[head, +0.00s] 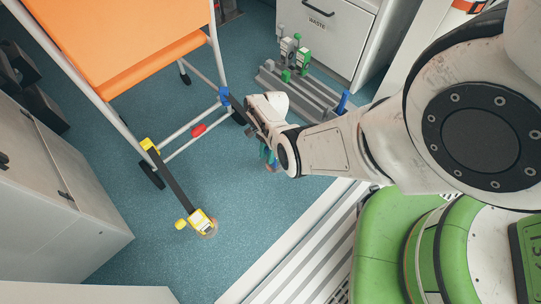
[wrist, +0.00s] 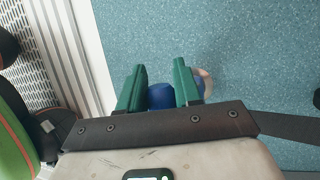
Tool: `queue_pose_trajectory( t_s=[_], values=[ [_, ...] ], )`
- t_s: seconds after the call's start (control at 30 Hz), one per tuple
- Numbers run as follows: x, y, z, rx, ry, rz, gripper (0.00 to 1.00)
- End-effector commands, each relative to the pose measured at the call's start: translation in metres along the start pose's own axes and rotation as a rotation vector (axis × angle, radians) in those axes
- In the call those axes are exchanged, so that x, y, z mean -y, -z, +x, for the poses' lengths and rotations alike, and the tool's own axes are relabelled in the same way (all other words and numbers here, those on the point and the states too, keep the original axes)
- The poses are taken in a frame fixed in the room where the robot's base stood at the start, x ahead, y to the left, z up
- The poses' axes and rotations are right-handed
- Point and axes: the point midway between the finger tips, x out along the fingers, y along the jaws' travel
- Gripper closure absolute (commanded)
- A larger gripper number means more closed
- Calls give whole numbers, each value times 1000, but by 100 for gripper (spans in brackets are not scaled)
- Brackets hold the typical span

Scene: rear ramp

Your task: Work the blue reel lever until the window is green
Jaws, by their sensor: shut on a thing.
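My gripper (head: 268,157) reaches down over the blue floor, low beside the chair. In the wrist view its two green fingers (wrist: 160,82) are shut on a blue knob, which I take to be the blue reel lever (wrist: 161,98). A pale, rounded part (wrist: 205,83) shows just past the right finger; it may be the reel's edge. In the head view my wrist and fingers hide most of the blue reel. A dark strap runs from its blue hook (head: 224,93) on the chair frame towards my gripper. I cannot see the window or its colour.
An orange chair (head: 130,40) stands at upper left. A yellow reel (head: 203,223) lies on the floor, its strap (head: 175,182) running to the chair. Grey rails (head: 312,92) with green parts and a blue post (head: 344,102) lie before the waste cabinet (head: 325,30). Floor below is clear.

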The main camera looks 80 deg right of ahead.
Motion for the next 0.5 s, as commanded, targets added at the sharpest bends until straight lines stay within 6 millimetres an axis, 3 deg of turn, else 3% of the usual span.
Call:
queue_pose_trajectory(
  t_s=[0.5],
  values=[
    [8, -1, -2, -2, 8, -3, 100]
  ],
)
